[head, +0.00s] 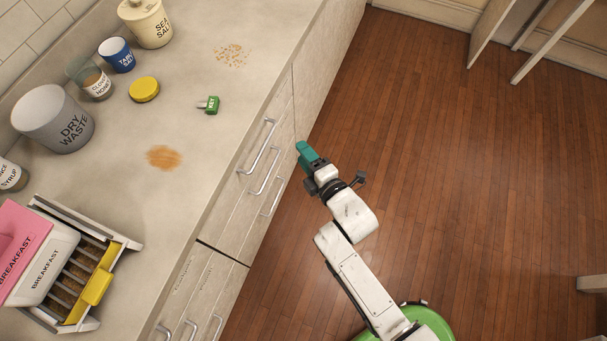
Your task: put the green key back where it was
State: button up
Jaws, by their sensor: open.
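The green key (212,104) lies on the pale countertop, with a small grey end pointing left and dark lettering on its green part. My gripper (302,148), with teal fingers, is open and empty. In the picture it is to the right of and below the key, past the counter's front edge and beside the drawer handles. It is apart from the key. No marked place for the key can be made out.
A yellow lid (144,89), a brown stain (163,157) and scattered crumbs (231,56) surround the key. Jars and a dry waste bin (55,118) stand behind. A rack (75,275) with breakfast boxes is at lower left. Drawer handles (257,146) jut out.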

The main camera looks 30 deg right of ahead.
notch_tip(320, 180, down, 7)
jog(key=s+a+t+b, duration=0.1)
jog(key=b, duration=0.5)
jog(key=shift+a, duration=0.15)
jog(key=shift+r, duration=0.1)
dwell(0.7)
jog(key=s+d+f+m+g+h, duration=0.1)
jog(key=s+d+f+m+g, duration=0.2)
jog(key=s+d+m+g, duration=0.5)
jog(key=s+r+m+g, duration=0.2)
jog(key=s+m+g, duration=0.1)
jog(key=s, duration=0.3)
jog(key=s+r+m+g+y, duration=0.1)
jog(key=s+r+m+g, duration=0.2)
jog(key=s+m, duration=0.3)
jog(key=shift+s+m+g, duration=0.3)
jog(key=shift+s+g, duration=0.1)
jog(key=shift+g, duration=0.3)
jog(key=shift+a, duration=0.1)
